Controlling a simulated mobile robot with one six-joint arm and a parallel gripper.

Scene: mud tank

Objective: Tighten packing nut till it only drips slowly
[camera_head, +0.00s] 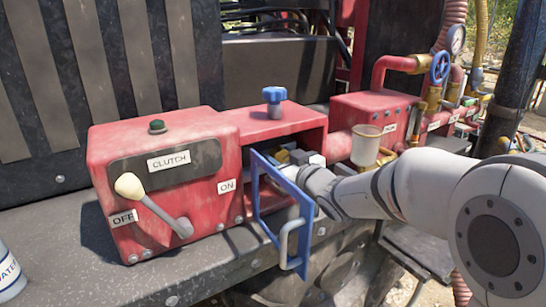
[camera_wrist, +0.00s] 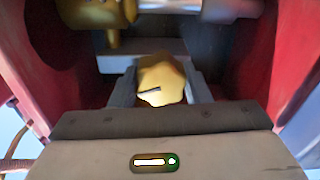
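The packing nut (camera_wrist: 162,80) is a yellow brass piece with flat sides and a dark mark on its face. In the wrist view it sits between the two fingers of my gripper (camera_wrist: 162,92), which lie against its left and right sides. In the head view my gripper (camera_head: 302,158) reaches into the open front of a red housing (camera_head: 270,118). Brass fittings show just beyond it, but the nut cannot be told apart there. A brass fitting (camera_wrist: 115,14) and a grey shaft (camera_wrist: 215,10) lie above the nut in the wrist view. No drip can be seen.
A blue framed door (camera_head: 267,218) with a grey handle stands open, close beside my gripper. A blue knob (camera_head: 274,96) tops the housing. The clutch box (camera_head: 205,190) with its lever (camera_head: 160,208) is at left.

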